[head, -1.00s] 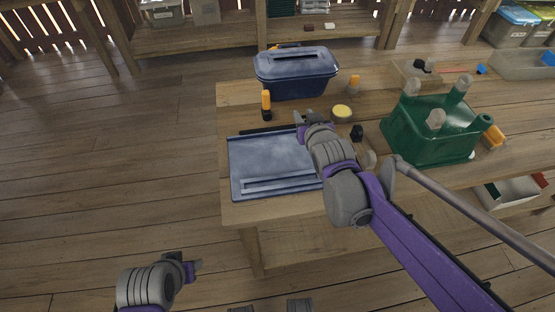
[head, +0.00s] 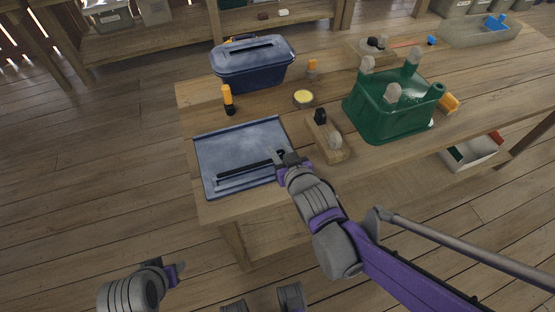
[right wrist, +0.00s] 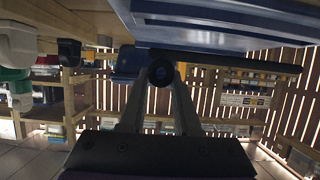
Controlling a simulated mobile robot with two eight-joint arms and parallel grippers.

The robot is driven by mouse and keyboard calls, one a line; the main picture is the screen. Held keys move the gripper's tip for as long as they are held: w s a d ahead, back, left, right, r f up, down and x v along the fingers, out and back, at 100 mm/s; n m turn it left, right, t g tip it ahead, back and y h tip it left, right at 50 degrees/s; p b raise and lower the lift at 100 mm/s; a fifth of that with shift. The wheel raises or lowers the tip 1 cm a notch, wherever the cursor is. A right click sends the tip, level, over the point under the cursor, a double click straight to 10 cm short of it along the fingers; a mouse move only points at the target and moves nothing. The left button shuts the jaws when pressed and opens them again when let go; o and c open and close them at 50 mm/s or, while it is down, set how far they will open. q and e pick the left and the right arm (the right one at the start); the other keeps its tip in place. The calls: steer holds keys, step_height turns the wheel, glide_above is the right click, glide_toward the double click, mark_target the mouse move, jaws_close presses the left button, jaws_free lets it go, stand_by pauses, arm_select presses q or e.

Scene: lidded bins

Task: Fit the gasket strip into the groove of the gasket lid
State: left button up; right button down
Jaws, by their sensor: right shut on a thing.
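The gasket lid (head: 232,143) is a blue-grey rectangular panel lying flat on the workbench, with a pale groove along its near side. The gasket strip (head: 259,164) is a thin black bar over the near part of the lid, close to the groove. My right gripper (head: 281,158) is shut on its right end. In the right wrist view the strip (right wrist: 240,63) runs sideways from my fingertips, with the lid (right wrist: 225,25) beside it; a gap shows between them. I cannot tell whether the strip touches the groove. My left gripper (head: 180,270) is away from the bench; its jaw state is unclear.
A blue lidded bin (head: 252,68) stands behind the lid. An orange-topped marker (head: 228,99), a yellow-topped tin (head: 303,98) and a wooden block with knobs (head: 325,137) are nearby. A green bin (head: 390,112) stands to the right.

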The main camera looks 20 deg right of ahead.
steer(key=shift+f+b, duration=0.55)
steer(key=shift+f, duration=1.15)
steer(key=shift+f, duration=0.1)
steer(key=c, duration=1.1)
jaws_free()
steer(key=shift+f, duration=0.1)
steer(key=o, duration=0.5)
